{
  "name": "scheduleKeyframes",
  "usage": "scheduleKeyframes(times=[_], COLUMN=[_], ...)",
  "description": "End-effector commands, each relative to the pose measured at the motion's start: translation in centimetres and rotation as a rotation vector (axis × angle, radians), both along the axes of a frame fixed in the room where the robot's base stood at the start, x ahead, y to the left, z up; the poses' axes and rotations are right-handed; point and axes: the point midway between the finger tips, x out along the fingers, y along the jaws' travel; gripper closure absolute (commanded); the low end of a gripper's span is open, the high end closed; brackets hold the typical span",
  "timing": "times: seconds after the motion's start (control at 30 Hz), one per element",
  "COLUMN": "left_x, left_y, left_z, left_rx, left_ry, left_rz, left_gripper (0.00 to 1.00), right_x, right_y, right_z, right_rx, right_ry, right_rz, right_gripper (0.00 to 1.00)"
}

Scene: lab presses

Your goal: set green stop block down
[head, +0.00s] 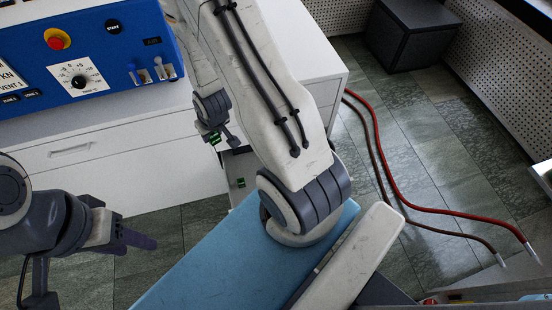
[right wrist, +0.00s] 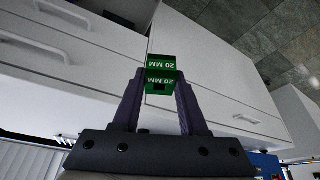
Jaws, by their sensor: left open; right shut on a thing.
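A green stop block (right wrist: 161,82) marked "20 MM" on two faces is between the purple fingers of my right gripper (right wrist: 160,100) in the right wrist view. In the head view that block (head: 214,138) shows small at the tip of my right gripper (head: 222,142), in front of the white cabinet; whether it touches anything is unclear. Another small green piece (head: 240,183) lies lower, by a dark opening in the white cabinet. My left gripper (head: 132,240) is open and empty at the lower left, its fingers seen nearly edge-on.
A blue control panel (head: 110,50) with a red button and a dial stands at the upper left. White cabinet drawers (head: 90,150) lie below it. A blue surface (head: 210,265) is at the front. Red hoses (head: 385,165) cross the tiled floor, with a dark box (head: 410,32) behind.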

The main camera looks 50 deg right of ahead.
Motion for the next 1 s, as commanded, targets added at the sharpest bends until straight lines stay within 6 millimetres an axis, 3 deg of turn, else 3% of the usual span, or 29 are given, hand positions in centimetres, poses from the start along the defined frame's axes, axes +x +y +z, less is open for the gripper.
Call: scheduleKeyframes(times=[0.03, 0.6, 0.8, 1.0], left_x=[0.0, 0.0, 0.0, 0.0], left_y=[0.0, 0.0, 0.0, 0.0], left_z=[-3.4, -21.6, -26.2, -28.0], left_rx=[0.0, -0.001, -0.001, -0.001], left_ry=[0.0, -0.001, -0.001, -0.001], left_rz=[0.0, -0.001, -0.001, -0.001], left_gripper=[0.5, 0.5, 0.5, 0.5], right_x=[-0.6, -7.4, -9.7, -10.8], right_y=[-0.9, -8.6, -10.0, -10.6], right_z=[-4.2, -28.9, -35.0, -37.4], right_rx=[0.001, 0.003, 0.004, 0.004], right_ry=[0.006, 0.003, 0.001, -0.003], right_rz=[-0.027, -0.291, -0.363, -0.398], right_gripper=[1.0, 1.0, 1.0, 1.0])
